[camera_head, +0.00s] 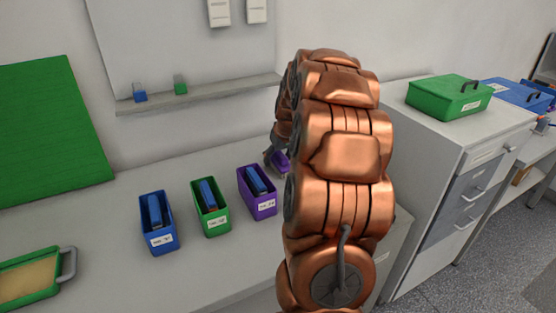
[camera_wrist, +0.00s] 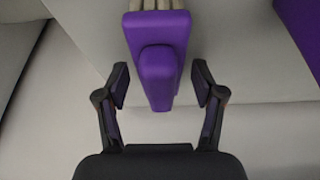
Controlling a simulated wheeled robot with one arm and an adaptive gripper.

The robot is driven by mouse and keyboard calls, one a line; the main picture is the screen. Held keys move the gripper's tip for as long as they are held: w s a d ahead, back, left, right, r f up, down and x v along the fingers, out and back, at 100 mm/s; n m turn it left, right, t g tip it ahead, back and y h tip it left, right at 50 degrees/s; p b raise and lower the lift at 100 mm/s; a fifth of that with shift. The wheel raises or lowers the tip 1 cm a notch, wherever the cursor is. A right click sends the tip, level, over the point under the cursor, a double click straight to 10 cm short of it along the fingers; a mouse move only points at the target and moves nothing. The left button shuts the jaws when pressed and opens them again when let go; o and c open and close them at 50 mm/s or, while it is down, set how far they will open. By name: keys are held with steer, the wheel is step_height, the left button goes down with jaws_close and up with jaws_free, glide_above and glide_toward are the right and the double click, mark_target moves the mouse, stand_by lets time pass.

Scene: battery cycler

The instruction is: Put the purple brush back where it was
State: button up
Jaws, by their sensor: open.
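The purple brush (camera_wrist: 158,60) fills the upper middle of the wrist view, its handle pointing down at my gripper and pale bristles at the top edge. My gripper (camera_wrist: 160,86) is open, one finger on each side of the handle, with a visible gap on both sides. In the head view a purple piece (camera_head: 280,161), seemingly the brush, shows beside my gripper, partly hidden by my copper arm. What the brush rests on cannot be told. On the wall shelf (camera_head: 215,91) stand a blue brush (camera_head: 140,93) and a green brush (camera_head: 180,86).
Labelled blue (camera_head: 160,241), green (camera_head: 213,226) and purple (camera_head: 264,208) bins, each holding blue items, stand on the grey bench (camera_head: 110,225). A green tray (camera_head: 30,293) lies at left. A cabinet (camera_head: 420,150) with green (camera_head: 447,97) and blue boxes stands at right.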

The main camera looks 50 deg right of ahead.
steer(key=b+v, duration=0.1)
steer(key=v, duration=1)
